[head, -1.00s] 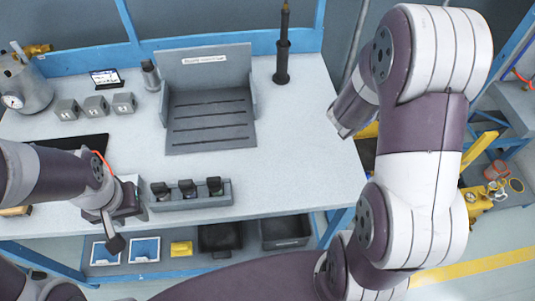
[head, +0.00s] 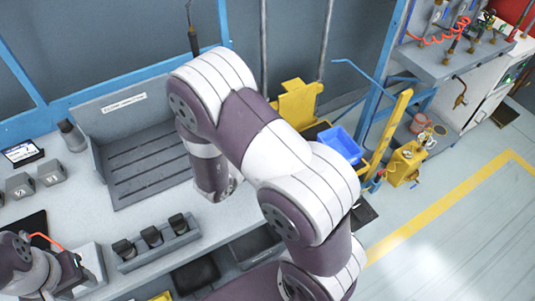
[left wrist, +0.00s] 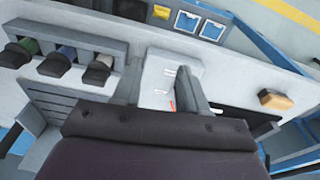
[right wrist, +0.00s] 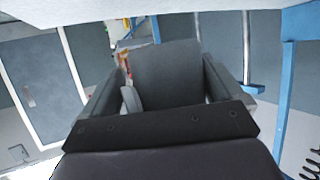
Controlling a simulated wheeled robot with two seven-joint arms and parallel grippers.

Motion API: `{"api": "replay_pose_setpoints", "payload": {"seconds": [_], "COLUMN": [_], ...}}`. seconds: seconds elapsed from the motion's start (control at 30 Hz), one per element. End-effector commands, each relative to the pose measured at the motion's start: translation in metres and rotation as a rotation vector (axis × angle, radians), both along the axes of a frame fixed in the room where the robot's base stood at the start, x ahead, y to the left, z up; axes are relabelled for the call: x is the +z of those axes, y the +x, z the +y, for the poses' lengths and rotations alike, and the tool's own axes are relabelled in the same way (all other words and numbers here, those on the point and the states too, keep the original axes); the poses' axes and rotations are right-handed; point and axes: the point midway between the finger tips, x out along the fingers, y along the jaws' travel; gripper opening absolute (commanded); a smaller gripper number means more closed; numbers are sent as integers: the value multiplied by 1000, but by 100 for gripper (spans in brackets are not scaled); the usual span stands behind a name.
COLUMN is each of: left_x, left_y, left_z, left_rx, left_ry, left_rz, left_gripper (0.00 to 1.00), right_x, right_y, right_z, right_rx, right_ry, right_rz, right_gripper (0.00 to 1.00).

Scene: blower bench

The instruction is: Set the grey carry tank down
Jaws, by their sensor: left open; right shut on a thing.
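In the right wrist view my right gripper (right wrist: 160,92) is shut on a broad, dark grey, flat-faced thing (right wrist: 167,70), which looks like the grey carry tank. Only one face of it shows, so its base and contact with any surface are hidden. In the head view my right arm hides this gripper and its load. My left gripper (head: 78,272) is low at the left of the head view, over the bench's front part. In the left wrist view (left wrist: 165,92) its fingers are apart, with a pale block between or beyond them.
The bench (head: 90,218) holds a grey slatted tray (head: 150,165), a rack of dark-capped pieces (head: 160,248) and small grey blocks (head: 50,172). Right of it stand a blue bin (head: 340,145) and a yellow can (head: 405,163). The floor (head: 440,240) at the right is clear.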

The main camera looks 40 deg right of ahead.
Motion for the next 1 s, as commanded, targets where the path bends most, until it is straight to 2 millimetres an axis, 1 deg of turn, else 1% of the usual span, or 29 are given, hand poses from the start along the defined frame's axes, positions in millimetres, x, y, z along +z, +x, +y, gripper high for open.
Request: {"api": "replay_pose_setpoints", "payload": {"seconds": [0.1,0.2,0.4,0.8,0.9,0.93,0.97,1.0], "left_x": [-7,-8,-7,-13,-12,-12,-12,-12], "left_y": [0,0,0,0,0,0,0,0], "left_z": [0,0,0,0,0,0,0,0], "left_rx": [0,0,0,0,0,0,0,0], "left_ry": [0,0,0,0,0,0,0,0], "left_rz": [0,0,0,0,0,0,0,0], "left_gripper": [43,43,43,43,43,43,43,43], "right_x": [-23,-33,-32,-44,-44,-45,-45,-45], "right_y": [0,0,0,0,0,0,0,0], "right_z": [0,0,-1,-1,-1,-1,-1,-1], "right_rx": [0,0,1,1,1,0,0,0], "right_ry": [-1,-1,-1,0,0,1,1,1], "right_rz": [3,1,-2,-1,-1,0,0,0], "right_gripper": [40,40,40,40,40,97,100,100]}}
